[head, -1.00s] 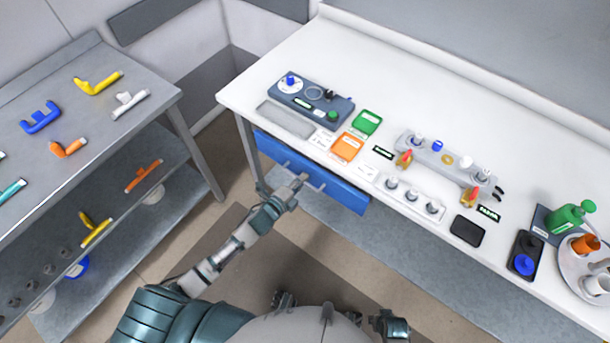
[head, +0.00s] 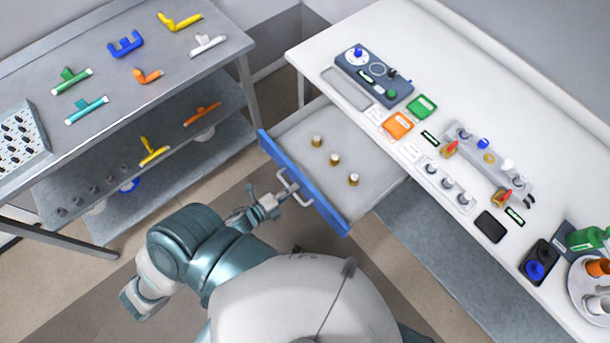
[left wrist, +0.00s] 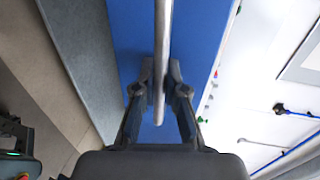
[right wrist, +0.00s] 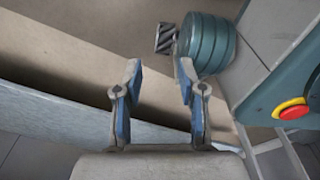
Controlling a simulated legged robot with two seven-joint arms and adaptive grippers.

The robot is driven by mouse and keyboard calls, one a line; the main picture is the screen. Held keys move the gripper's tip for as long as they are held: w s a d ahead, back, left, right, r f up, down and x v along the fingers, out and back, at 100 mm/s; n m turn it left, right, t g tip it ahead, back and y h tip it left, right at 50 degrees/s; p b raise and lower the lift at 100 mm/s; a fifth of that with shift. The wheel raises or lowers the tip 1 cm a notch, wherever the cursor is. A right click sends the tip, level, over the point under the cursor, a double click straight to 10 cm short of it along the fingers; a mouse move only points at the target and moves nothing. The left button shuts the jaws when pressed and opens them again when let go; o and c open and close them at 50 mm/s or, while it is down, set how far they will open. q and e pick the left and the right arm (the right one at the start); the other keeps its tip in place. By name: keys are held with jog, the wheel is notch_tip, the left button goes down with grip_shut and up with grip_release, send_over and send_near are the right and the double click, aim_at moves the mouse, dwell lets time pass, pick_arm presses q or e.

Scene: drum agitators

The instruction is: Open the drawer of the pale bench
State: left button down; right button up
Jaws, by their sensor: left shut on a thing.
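The pale bench (head: 330,42) stands at the right in the head view. Its drawer, with a blue front (head: 325,211), is pulled out and shows a grey interior holding three small white-capped amber bottles (head: 335,159). My left gripper (head: 275,201) is at the drawer's bar handle (head: 289,184). In the left wrist view, the fingers of my left gripper (left wrist: 160,85) are shut on the handle bar (left wrist: 162,35), with the blue front behind. My right gripper (right wrist: 159,76) is open and empty in the right wrist view; it does not show in the head view.
A grey two-level shelf table (head: 225,45) with coloured pipe pieces stands at the left, close to the drawer's far-left corner. The bench top carries a grey device (head: 372,85), coloured cards, fittings and bottles.

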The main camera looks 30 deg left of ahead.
pick_arm(q)
jog(key=shift+s+a+f, duration=0.1)
jog(key=shift+s+a, duration=0.15)
jog(key=shift+s, duration=0.6)
jog(key=shift+s+a+f, duration=0.1)
jog(key=shift+s+a, duration=0.15)
jog(key=shift+s, duration=0.55)
pick_arm(e)
jog(key=shift+s+d+f, duration=0.1)
jog(key=shift+s, duration=0.35)
jog(key=shift+s+d+f, duration=0.1)
jog(key=shift+s, duration=0.35)
pick_arm(q)
jog(key=c, duration=1.2)
grip_release()
jog(key=shift+w, duration=0.1)
jog(key=shift+r, duration=0.1)
pick_arm(e)
jog(key=shift+w, duration=0.1)
pick_arm(q)
jog(key=v, duration=1.2)
